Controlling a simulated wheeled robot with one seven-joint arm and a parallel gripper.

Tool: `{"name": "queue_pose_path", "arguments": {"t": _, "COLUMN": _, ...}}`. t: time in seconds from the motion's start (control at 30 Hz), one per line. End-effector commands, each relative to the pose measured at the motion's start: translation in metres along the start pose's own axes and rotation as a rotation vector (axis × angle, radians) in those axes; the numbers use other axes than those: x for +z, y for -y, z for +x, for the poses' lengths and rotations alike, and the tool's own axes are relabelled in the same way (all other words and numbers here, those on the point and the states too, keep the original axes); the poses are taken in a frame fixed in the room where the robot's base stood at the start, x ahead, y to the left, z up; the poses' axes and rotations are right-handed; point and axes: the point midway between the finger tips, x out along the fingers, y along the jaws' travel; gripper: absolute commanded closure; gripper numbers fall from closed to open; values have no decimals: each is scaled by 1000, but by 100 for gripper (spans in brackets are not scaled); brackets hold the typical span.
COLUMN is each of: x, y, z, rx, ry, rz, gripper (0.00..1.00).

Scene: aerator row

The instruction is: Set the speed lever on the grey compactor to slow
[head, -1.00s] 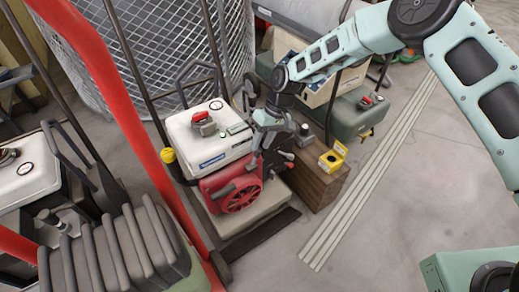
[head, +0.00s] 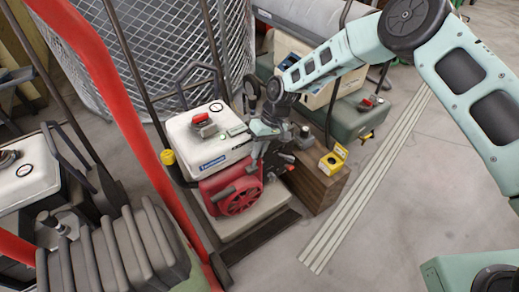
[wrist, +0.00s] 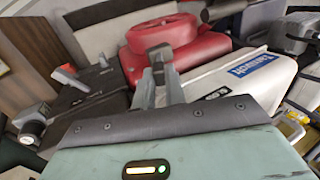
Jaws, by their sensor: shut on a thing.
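The compactor has a pale grey-white tank (head: 205,146), a red engine cover (head: 232,193) and a grey base. In the wrist view its tank (wrist: 215,83) and red cover (wrist: 175,50) lie beyond my gripper. My gripper (head: 256,160) is at the right side of the engine, below the tank's edge. Its narrow grey fingers (wrist: 160,70) are close together, shut on what seems to be the speed lever, which they mostly hide. A grey lever with an orange-red part (wrist: 67,74) stands on the dark panel to their left, apart from them.
A red post (head: 125,110) and another white-tanked machine (head: 25,178) are at the left. A wire mesh cage (head: 165,45) is behind.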

Motion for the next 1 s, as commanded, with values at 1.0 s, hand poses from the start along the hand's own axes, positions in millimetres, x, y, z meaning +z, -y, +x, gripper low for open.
{"name": "queue_pose_path", "arguments": {"t": 1.0, "x": 0, "y": 55, "z": 21, "rx": 699, "ry": -1, "rz": -5, "gripper": 100}}
